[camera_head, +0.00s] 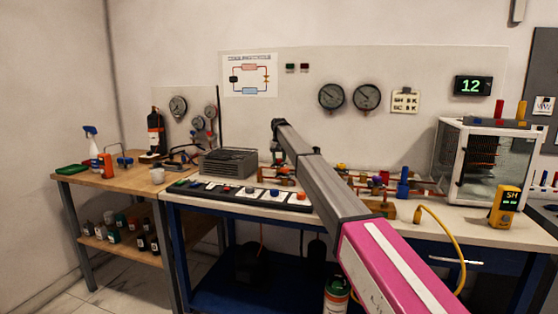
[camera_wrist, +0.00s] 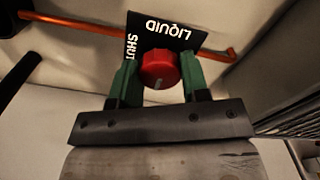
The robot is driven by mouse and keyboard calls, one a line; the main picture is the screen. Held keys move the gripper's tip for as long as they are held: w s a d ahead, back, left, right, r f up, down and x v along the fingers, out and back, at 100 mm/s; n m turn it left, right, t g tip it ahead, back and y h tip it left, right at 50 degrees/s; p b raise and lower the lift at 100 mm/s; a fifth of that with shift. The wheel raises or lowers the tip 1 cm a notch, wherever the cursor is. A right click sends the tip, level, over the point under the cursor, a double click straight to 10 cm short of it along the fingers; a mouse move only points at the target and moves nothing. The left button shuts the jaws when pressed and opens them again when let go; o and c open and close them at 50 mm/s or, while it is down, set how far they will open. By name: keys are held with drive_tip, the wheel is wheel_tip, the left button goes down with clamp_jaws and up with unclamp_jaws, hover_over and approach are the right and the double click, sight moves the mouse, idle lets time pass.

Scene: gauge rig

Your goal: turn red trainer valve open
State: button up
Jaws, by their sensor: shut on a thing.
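The red valve knob (camera_wrist: 158,65) is round, with a pale mark on its lower edge in the wrist view. It sits in front of a black plate (camera_wrist: 170,27) lettered LIQUID, with SHUT at the plate's left side. My gripper (camera_wrist: 160,70) has one green finger on each side of the knob and is closed on it. In the head view my arm reaches over the bench, and my gripper (camera_head: 277,150) is small and dark near the back panel. The red knob cannot be made out there.
A copper pipe (camera_wrist: 75,24) runs behind the plate. A dark grey finned unit (camera_head: 229,163) stands left of my gripper. Brass fittings and a blue valve (camera_head: 403,182) are to the right, before a glass-sided cabinet (camera_head: 490,165). A strip of coloured knobs (camera_head: 240,193) lines the bench front.

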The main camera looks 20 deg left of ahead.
sight(279, 159)
idle(0.3)
drive_tip(key=o, duration=0.9)
drive_tip(key=shift+o, duration=0.2)
wheel_tip(279, 159, up, 11)
drive_tip(key=shift+f, duration=0.1)
